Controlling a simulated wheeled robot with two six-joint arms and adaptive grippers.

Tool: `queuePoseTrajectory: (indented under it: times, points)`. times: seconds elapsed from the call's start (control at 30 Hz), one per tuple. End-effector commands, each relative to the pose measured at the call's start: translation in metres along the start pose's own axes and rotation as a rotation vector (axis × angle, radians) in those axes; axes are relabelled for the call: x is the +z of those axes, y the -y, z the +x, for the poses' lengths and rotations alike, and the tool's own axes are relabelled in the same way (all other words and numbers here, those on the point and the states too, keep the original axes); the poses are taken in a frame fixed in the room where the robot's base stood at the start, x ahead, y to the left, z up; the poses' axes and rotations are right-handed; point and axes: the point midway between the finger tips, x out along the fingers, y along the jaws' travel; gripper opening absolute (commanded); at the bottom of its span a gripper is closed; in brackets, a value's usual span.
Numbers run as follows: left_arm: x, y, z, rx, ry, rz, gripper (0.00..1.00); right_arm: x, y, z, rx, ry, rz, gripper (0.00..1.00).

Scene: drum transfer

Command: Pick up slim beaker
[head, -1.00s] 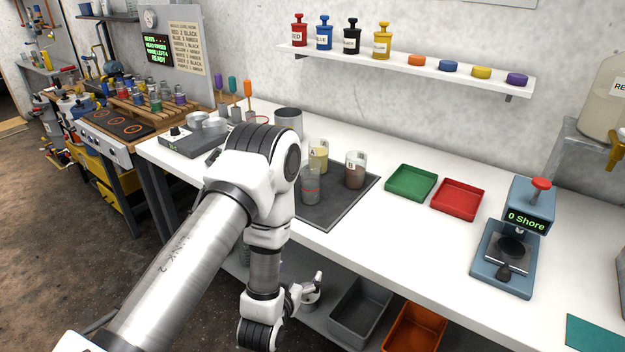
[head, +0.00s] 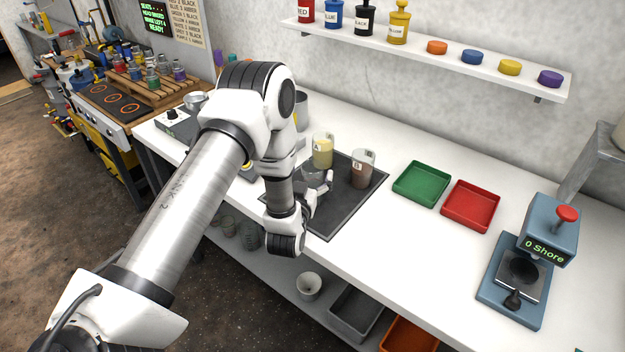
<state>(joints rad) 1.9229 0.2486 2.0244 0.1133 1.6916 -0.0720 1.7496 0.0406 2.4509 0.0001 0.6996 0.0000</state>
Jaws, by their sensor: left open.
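A clear beaker (head: 313,174), the likely slim beaker, stands on a dark mat (head: 338,215) on the white bench. Its lower part is hidden by my left gripper. Beaker A (head: 322,152) with pale yellow contents stands behind it, and beaker B (head: 362,170) with brown contents stands to its right. My left gripper (head: 325,188) is open at the front of the clear beaker, over the mat. I cannot tell whether its fingers touch the glass. My right gripper is not in view.
A green tray (head: 421,184) and a red tray (head: 470,206) lie right of the mat, with a Shore tester (head: 525,255) further right. A wall shelf (head: 430,58) with bottles and caps runs above. Bare bench lies in front of the trays.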

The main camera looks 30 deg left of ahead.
Motion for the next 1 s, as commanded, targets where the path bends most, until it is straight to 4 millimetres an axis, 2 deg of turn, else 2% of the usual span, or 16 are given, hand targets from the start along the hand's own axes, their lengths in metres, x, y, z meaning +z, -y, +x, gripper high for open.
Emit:
queuePoseTrajectory:
  times: [0.03, 0.13, 0.33, 0.37, 0.5, 0.53, 1.0]
  points:
    - [-0.004, 0.0, 0.009, -0.001, -0.003, 0.0, 0.89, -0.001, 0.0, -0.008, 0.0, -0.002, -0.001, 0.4]
    - [-0.002, 0.0, 0.02, 0.0, -0.001, 0.0, 0.89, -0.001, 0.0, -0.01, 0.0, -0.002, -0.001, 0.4]
    - [0.0, 0.0, 0.022, 0.0, 0.001, 0.0, 0.89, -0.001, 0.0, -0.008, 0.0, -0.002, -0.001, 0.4]
    - [0.0, 0.0, 0.022, 0.0, 0.001, 0.0, 0.82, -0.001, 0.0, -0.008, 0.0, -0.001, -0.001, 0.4]
    - [0.0, 0.0, 0.022, 0.0, 0.001, 0.0, 0.32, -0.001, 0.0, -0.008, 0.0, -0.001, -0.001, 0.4]
    - [0.0, 0.0, 0.022, 0.0, 0.001, 0.0, 0.29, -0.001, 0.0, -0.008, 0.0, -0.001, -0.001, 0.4]
    - [-0.004, -0.001, 0.024, 0.001, 0.002, 0.0, 0.29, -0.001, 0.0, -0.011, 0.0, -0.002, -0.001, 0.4]
